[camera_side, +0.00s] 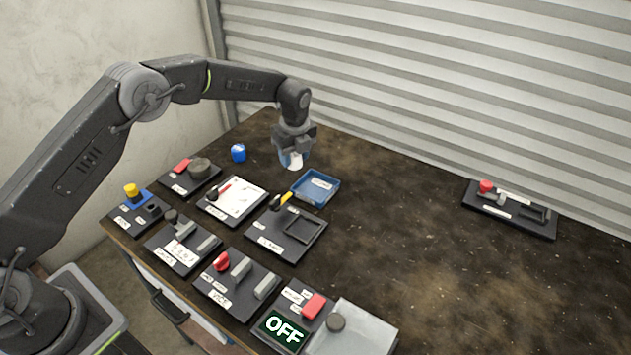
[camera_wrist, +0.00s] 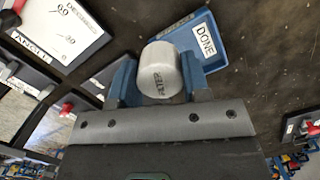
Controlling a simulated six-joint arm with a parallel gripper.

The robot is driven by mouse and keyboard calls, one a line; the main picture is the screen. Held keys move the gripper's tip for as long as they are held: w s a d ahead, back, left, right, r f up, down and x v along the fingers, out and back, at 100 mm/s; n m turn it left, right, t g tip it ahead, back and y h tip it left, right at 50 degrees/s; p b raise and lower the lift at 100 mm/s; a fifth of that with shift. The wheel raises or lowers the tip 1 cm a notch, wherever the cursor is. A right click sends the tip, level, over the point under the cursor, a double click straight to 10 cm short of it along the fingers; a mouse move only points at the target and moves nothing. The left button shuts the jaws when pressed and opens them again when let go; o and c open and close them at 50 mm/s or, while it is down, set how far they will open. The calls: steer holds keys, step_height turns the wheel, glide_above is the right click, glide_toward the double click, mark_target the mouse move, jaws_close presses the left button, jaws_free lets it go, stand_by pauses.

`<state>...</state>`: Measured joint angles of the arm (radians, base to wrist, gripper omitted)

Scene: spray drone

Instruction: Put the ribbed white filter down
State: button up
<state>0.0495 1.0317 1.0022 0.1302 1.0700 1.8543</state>
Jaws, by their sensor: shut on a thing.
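The white filter (camera_wrist: 160,72) is a short cylinder with lettering on its side. In the wrist view it sits between the two blue fingers of my gripper (camera_wrist: 158,82), which is shut on it. In the side view the filter (camera_side: 294,161) shows as a small white shape under my gripper (camera_side: 295,155). It is held above the table, behind and a little left of the blue tray. Its ribs are too small to make out. The blue tray labelled DONE (camera_wrist: 212,58) lies just beyond the filter in the wrist view and also shows in the side view (camera_side: 333,199).
A small blue object (camera_side: 238,153) stands on the table left of my gripper. Several dark panels with knobs and sliders fill the front left, including a white dial sheet (camera_side: 238,198) and an OFF display (camera_side: 283,332). Another panel (camera_side: 510,210) lies far right. The table's middle right is clear.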

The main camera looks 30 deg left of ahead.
glide_above(315, 189)
steer(key=f, duration=0.3)
steer(key=shift+s+d+f, duration=0.15)
steer(key=shift+d+f, duration=0.05)
steer(key=shift+f, duration=2)
steer(key=shift+f, duration=0.1)
steer(key=o, duration=0.7)
